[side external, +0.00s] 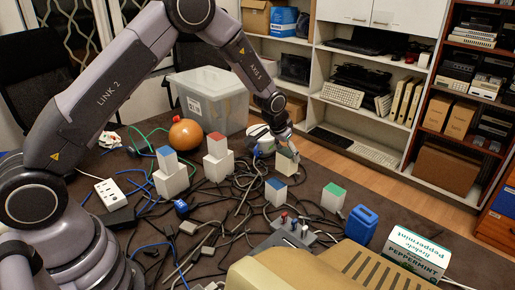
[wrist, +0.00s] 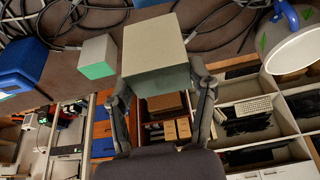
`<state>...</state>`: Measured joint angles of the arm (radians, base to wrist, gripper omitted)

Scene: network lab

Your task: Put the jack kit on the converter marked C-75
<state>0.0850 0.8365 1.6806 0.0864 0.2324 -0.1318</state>
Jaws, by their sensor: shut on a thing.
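My gripper (side external: 289,153) is shut on a cream box (side external: 287,171). In the wrist view its two fingers (wrist: 165,84) press on opposite sides of this box (wrist: 152,42). I cannot tell whether the box touches the table. No marking C-75 or jack kit label is readable. White boxes with coloured tops stand nearby: a blue-topped one (side external: 276,194) just in front of the held box, and a green-topped one (side external: 333,200) to its right.
Dark cables tangle over the table around the boxes. A blue jug (side external: 360,224), a Peppermint box (side external: 416,256) and a beige device (side external: 320,268) stand in front. A clear bin (side external: 210,98), an orange round thing (side external: 186,134) and a white pot (side external: 261,138) stand behind.

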